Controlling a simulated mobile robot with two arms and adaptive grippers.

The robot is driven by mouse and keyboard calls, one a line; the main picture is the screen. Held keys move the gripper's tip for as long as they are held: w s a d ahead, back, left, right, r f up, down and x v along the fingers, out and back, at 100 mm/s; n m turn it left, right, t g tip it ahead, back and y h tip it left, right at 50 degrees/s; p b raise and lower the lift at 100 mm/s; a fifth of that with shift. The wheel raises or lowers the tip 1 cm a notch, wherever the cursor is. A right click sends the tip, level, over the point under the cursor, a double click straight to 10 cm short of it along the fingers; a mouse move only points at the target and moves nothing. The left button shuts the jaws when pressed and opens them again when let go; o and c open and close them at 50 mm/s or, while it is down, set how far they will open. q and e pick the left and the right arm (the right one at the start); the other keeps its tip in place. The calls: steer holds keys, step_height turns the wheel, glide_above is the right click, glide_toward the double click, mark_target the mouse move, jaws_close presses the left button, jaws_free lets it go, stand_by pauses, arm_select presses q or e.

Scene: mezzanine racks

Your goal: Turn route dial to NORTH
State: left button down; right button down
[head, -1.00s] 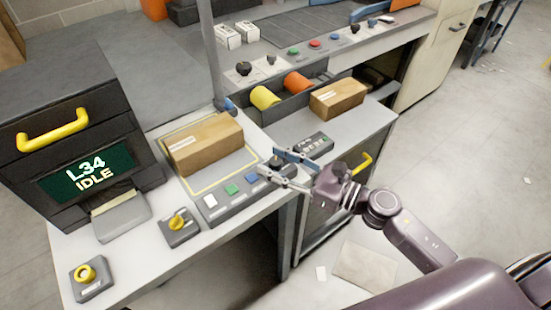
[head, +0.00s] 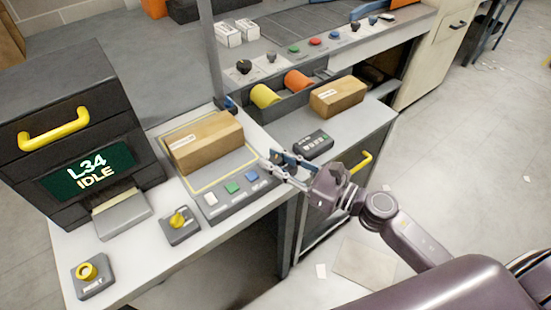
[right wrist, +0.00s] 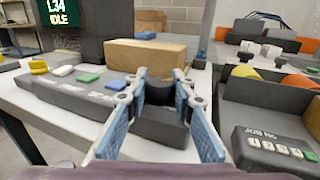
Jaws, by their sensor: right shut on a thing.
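A dark round knob (right wrist: 158,92) stands at the right end of the grey button panel (right wrist: 75,93). I take it for the route dial; its label and pointer are not readable. My right gripper (right wrist: 160,84) is shut on this knob, one finger on each side, in the right wrist view. In the head view the right gripper (head: 272,161) reaches in from the right over the panel's end and mostly hides the knob. My left gripper is not in view.
The panel also has white, green (head: 232,188) and blue (head: 252,177) buttons. A cardboard box (head: 205,143) lies behind it. A keypad box (head: 313,144) stands to the right. A yellow selector (head: 178,219) and the L34 IDLE screen (head: 90,173) are left.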

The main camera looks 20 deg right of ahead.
steer(key=m+t+h+p, duration=0.1)
steer(key=m+h, duration=0.1)
steer(key=shift+r+t+h, duration=0.15)
steer(key=shift+t+h, duration=0.15)
steer(key=shift+t, duration=0.1)
steer(key=m+t+h+p, duration=0.1)
steer(key=m+h, duration=0.1)
steer(key=h, duration=0.1)
steer(key=shift+m+t, duration=0.3)
steer(key=m+h, duration=0.1)
steer(key=h, duration=0.1)
steer(key=shift+t+h, duration=0.3)
steer(key=shift+h, duration=0.1)
steer(key=shift+m+h, duration=1.4)
steer(key=shift+h, duration=0.8)
steer(key=c, duration=1.6)
jaws_free()
steer(key=shift+s, duration=0.15)
